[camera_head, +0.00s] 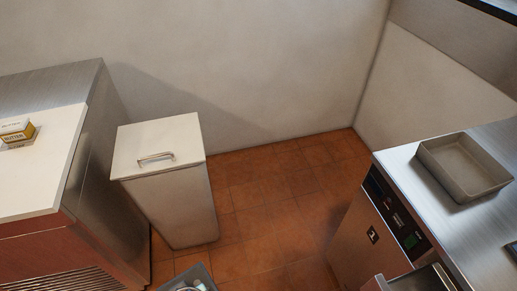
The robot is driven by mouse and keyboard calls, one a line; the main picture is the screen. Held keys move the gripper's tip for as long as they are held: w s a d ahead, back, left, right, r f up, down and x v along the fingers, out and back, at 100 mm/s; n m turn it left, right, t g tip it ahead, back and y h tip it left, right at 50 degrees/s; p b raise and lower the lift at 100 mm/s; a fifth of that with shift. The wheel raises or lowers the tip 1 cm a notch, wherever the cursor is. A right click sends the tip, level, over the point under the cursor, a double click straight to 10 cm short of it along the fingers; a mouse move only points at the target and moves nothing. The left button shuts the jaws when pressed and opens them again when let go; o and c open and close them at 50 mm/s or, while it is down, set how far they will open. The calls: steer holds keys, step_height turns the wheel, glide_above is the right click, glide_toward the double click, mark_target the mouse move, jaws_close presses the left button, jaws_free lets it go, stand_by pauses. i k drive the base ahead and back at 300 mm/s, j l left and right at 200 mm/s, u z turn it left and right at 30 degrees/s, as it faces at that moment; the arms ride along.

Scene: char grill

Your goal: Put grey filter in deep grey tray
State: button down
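A deep grey tray (430,160), rectangular with raised walls, sits on the steel counter at the right. It looks empty. I cannot make out a grey filter in this view. My gripper is not in view, so I cannot see whether it holds anything.
The steel counter (408,172) has a dark control panel (396,214) on its front. A white lidded bin (165,185) stands by the wall. A butter pack (16,130) lies on a white board (40,170) at left.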

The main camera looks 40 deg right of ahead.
mark_target(458, 170)
steer(key=i+z, duration=0.1)
steer(key=i, duration=0.55)
steer(key=i+j+z, duration=0.1)
steer(key=i, duration=0.55)
steer(key=i+z, duration=0.1)
steer(key=z, duration=1.3)
